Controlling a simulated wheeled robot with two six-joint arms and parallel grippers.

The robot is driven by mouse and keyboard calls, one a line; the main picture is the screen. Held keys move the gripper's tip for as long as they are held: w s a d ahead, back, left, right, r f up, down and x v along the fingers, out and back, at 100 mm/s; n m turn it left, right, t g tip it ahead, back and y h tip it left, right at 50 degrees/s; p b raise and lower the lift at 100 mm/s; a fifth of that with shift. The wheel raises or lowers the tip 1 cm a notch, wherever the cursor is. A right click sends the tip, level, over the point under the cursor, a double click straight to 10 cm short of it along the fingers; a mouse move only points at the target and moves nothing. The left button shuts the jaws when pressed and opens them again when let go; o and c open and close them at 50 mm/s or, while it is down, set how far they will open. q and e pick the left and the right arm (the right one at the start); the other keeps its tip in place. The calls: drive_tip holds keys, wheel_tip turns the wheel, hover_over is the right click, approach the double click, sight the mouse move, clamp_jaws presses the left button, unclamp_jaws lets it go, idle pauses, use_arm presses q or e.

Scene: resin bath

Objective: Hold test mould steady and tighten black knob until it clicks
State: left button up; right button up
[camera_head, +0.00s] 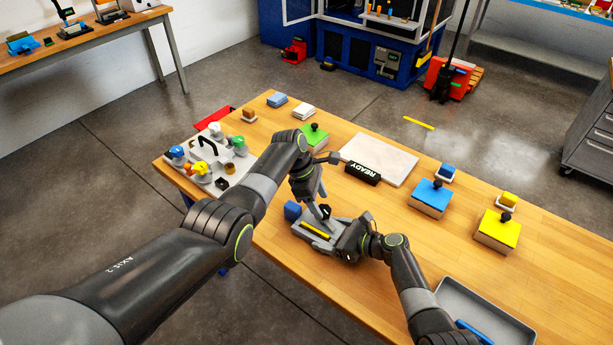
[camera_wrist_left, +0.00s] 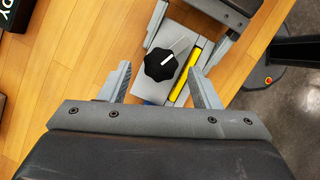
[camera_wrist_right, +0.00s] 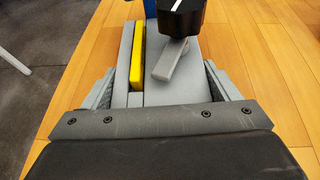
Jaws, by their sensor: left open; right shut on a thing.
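The grey test mould (camera_head: 304,236) lies on the wooden table, with a yellow bar (camera_head: 315,230) along its top. The black knob (camera_wrist_left: 160,66) has a white pointer line and sits on the mould; it also shows at the top of the right wrist view (camera_wrist_right: 180,18). A grey lever (camera_wrist_right: 178,62) sticks out below the knob. My left gripper (camera_wrist_left: 161,85) is open above the mould, one finger on each side of the knob, apart from it in that view. My right gripper (camera_wrist_right: 160,80) is shut on the mould, with its fingers along both sides.
A black READY sign (camera_head: 362,174) and a pale board (camera_head: 378,152) lie behind. Blue (camera_head: 430,198) and yellow (camera_head: 497,232) knobbed blocks stand to the right. A grey tray (camera_head: 470,300) sits at the front right.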

sight(323, 210)
use_arm(q)
drive_tip(key=v, duration=0.9)
drive_tip(key=shift+r, duration=0.3)
